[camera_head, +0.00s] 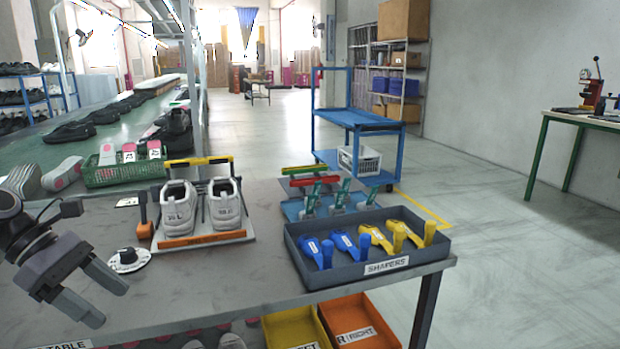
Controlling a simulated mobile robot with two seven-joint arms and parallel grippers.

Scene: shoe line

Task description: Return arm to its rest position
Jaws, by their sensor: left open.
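My left gripper (108,298) is at the lower left in the head view, over the left part of the grey work table (215,284). Its two fingers are apart with nothing between them. It is to the left of and nearer than the pair of white shoes (200,206), which stand side by side on a stand with an orange front edge and a yellow bar behind. A round dial (128,259) lies just beyond the gripper. My right gripper does not show.
A grey tray (375,268) labelled SHAPERS holds blue and yellow shapers at the table's right. Blue fixtures (325,205) stand behind it. A green basket (125,173) and a conveyor with dark shoes are at the back left. Yellow and orange bins (360,320) are below the table.

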